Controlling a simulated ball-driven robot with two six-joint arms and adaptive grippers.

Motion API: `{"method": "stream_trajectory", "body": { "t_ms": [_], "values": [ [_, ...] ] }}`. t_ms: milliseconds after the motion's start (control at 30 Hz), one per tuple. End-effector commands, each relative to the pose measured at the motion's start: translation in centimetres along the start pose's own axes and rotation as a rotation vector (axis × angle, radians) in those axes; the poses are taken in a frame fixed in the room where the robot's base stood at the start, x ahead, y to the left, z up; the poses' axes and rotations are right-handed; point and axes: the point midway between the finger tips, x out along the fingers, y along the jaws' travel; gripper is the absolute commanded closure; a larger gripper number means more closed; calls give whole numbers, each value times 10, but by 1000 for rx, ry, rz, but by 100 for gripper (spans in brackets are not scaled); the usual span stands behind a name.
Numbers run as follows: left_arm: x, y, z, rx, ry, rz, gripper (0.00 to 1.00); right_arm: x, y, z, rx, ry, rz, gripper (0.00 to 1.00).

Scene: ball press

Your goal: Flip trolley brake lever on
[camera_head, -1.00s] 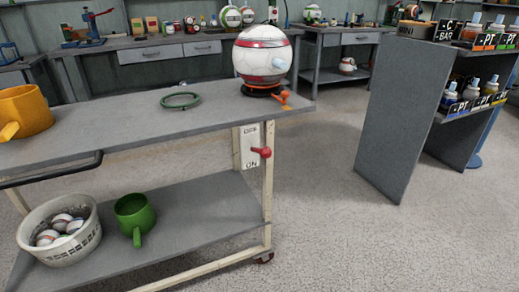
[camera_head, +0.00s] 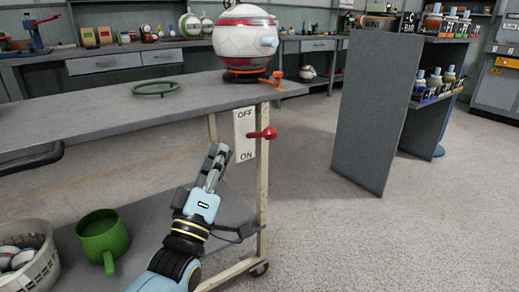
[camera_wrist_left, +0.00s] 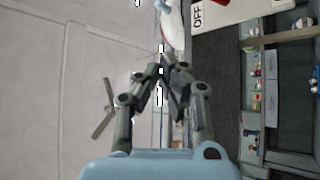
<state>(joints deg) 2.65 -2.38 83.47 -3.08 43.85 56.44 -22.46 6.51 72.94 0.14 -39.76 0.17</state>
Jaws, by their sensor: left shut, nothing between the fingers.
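The trolley (camera_head: 90,120) has a white plate (camera_head: 245,128) on its right end, marked OFF at the top and ON at the bottom. A red lever (camera_head: 264,133) sticks out to the right from this plate, between the two marks. My left gripper (camera_head: 217,150) is just left of the plate and a little lower, pointing up, with its fingers shut and empty. No contact with the lever shows. In the left wrist view, the shut fingers (camera_wrist_left: 164,70) show in the middle and part of the OFF plate (camera_wrist_left: 232,12) shows at the top. My right gripper is not in view.
A red and white ball (camera_head: 245,42) sits on the trolley top beside a green ring (camera_head: 155,88). A green mug (camera_head: 102,238) and a basket of balls (camera_head: 30,258) stand on the lower shelf. A grey cabinet (camera_head: 372,110) stands to the right, with clear floor before it.

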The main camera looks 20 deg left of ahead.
Motion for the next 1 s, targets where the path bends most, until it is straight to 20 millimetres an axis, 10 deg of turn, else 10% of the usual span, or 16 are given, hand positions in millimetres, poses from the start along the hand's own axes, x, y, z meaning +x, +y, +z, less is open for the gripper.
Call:
{"method": "stream_trajectory", "body": {
  "t_ms": [567, 1000],
  "values": [
    [12, -3, 3, 1, 6, 6, 100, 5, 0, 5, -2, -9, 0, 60],
    [97, -4, 3, 1, 6, 7, 100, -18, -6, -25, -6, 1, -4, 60]
  ]
}}
